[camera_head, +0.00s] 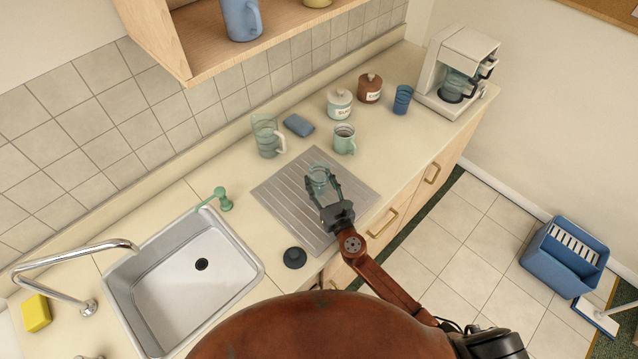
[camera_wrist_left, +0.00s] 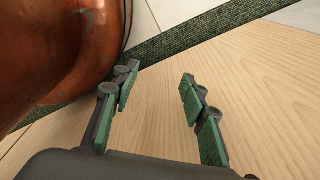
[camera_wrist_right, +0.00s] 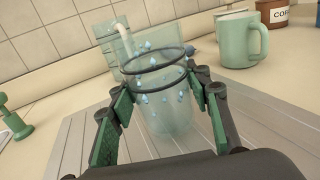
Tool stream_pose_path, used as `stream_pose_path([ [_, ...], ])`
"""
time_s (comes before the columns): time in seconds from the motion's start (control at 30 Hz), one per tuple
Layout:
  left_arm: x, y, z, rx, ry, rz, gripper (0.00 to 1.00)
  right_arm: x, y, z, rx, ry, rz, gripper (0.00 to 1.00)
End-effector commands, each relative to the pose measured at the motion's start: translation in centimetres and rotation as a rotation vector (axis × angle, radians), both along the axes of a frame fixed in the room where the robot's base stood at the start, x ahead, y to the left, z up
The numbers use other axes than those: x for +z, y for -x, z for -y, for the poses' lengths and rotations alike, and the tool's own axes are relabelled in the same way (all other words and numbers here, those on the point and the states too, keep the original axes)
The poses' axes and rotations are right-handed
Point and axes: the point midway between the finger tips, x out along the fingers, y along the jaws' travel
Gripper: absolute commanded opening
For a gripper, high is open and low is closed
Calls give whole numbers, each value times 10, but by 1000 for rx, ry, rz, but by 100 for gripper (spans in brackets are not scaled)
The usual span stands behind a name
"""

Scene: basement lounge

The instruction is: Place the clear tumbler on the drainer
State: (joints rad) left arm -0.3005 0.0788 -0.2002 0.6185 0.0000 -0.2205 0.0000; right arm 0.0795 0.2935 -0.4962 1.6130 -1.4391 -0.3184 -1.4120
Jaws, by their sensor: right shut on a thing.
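The clear tumbler (camera_head: 319,180) is a see-through glass held in my right gripper (camera_head: 328,192). In the right wrist view the tumbler (camera_wrist_right: 166,110) stands between the two fingers of that gripper (camera_wrist_right: 160,98), with water drops on it. It is over the ribbed metal drainer (camera_head: 285,198), which also shows in the right wrist view (camera_wrist_right: 68,150). Whether its base touches the drainer I cannot tell. My left gripper (camera_wrist_left: 155,90) shows only in its own wrist view, fingers apart and empty, before a pale wooden front.
The sink (camera_head: 185,285) and a green soap pump (camera_head: 221,200) are to the left. A dark stopper (camera_head: 294,258) lies near the drainer's front corner.

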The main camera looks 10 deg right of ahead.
Motion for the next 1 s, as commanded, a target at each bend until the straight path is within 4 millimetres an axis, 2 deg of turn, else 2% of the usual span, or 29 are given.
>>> stream_pose_path([
  [0.03,-5,0,0,-1,0,0,40,-5,0,0,0,0,1,10],
  [0.27,-3,-1,0,-1,0,0,40,-1,0,1,-2,-1,3,10],
  [0.47,-8,0,0,-1,0,0,40,-7,0,2,-3,0,2,10],
  [0.5,-7,-1,-1,-1,0,1,40,-7,0,2,-3,0,1,46],
  [0.73,-7,-1,-1,-1,-1,1,40,-7,0,2,-4,0,1,62],
  [1.0,-6,-1,-1,-1,-1,1,40,-6,0,2,-4,0,1,62],
])
